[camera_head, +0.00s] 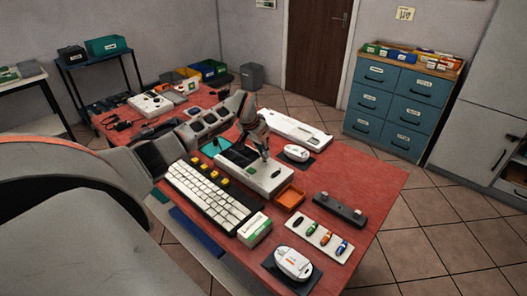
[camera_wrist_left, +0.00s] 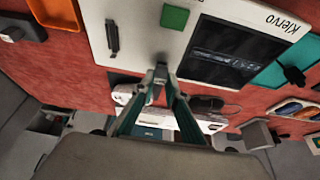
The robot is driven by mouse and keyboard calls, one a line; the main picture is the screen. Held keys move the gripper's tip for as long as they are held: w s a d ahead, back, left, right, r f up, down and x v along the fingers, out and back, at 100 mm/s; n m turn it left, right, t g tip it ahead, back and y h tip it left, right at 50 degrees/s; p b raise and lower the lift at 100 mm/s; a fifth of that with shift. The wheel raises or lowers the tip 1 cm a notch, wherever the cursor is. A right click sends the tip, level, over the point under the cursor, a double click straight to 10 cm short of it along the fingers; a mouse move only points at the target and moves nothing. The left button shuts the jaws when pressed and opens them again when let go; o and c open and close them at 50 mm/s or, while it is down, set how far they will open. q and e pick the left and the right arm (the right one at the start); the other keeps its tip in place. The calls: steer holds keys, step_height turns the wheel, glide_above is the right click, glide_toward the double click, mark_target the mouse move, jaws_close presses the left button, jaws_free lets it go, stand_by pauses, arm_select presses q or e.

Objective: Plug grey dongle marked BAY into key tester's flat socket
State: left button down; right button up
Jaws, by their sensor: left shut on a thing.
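The key tester (camera_head: 262,184) is a white box with a dark screen, lying flat on the red table. In the left wrist view the tester (camera_wrist_left: 150,45) shows a "Klervo" label, a green square and a dark upright slot-like part (camera_wrist_left: 112,38); I cannot tell which part is the flat socket. My left gripper (camera_head: 264,157) is over the tester, pointing down. In the left wrist view its fingertips (camera_wrist_left: 160,72) are shut on a small grey piece (camera_wrist_left: 159,78), likely the dongle; no BAY marking is readable. The tip and any contact with the tester are unclear. My right gripper is not in view.
An orange tray (camera_head: 291,198) stands beside the tester. A white keyboard (camera_head: 205,192), a white mouse (camera_head: 296,152), a second mouse (camera_head: 293,263), a black bar (camera_head: 339,211) and a pale holder with several coloured sticks (camera_head: 319,238) surround it. Clear table lies at right.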

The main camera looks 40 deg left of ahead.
arm_select(q)
steer(key=shift+f, duration=0.55)
steer(key=shift+f+b, duration=0.25)
steer(key=shift+b, duration=0.1)
steer(key=c, duration=1.9)
jaws_free()
steer(key=shift+r, duration=0.1)
steer(key=v, duration=1.2)
